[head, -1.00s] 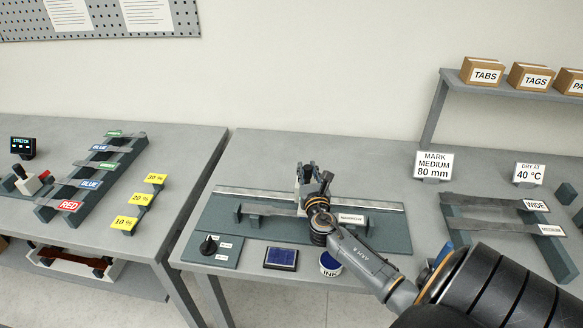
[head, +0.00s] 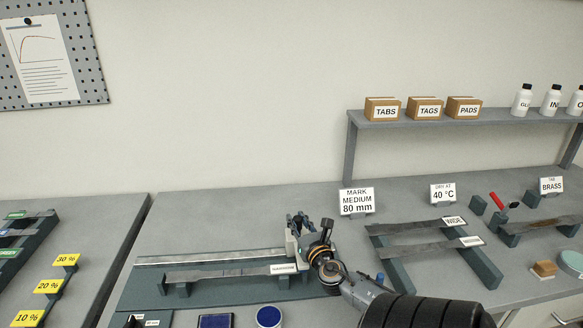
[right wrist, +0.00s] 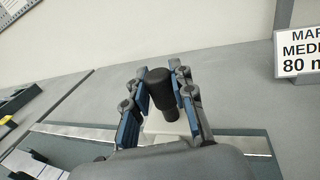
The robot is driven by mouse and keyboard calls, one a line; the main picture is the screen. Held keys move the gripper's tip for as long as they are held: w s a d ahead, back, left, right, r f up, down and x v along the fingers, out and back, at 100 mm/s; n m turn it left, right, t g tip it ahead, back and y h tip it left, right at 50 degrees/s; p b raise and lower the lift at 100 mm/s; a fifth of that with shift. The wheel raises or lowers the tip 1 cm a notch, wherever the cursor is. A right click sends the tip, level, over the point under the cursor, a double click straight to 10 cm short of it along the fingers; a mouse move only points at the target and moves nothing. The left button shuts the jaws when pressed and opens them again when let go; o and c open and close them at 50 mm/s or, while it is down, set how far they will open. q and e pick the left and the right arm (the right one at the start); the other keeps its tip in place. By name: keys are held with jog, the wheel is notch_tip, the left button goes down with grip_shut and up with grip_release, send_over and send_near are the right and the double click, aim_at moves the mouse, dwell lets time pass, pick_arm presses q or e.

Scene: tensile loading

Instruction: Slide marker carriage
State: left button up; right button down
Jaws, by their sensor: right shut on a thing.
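The marker carriage is a pale block (head: 291,246) with a black knob (right wrist: 160,88) on top. It sits on the metal rail (head: 200,257) of the dark green marking fixture (head: 150,300), near the rail's right end. My right gripper (head: 297,222) is shut on the knob; in the right wrist view its blue-padded fingers (right wrist: 160,98) stand on both sides of it. A grey strip (head: 220,273) with a white label lies on supports in front of the rail, its label just left of the carriage. My left gripper is out of view.
A sign reading MARK MEDIUM 80 mm (head: 357,201) stands behind and right of the fixture. A blue pad (head: 215,321) and ink pot (head: 268,317) sit in front. A rack with strips (head: 395,270) is to the right, below a shelf (head: 430,119) of boxes.

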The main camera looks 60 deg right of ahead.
jog(key=c, duration=1.1)
grip_release()
jog(key=shift+f, duration=0.1)
jog(key=v, duration=1.2)
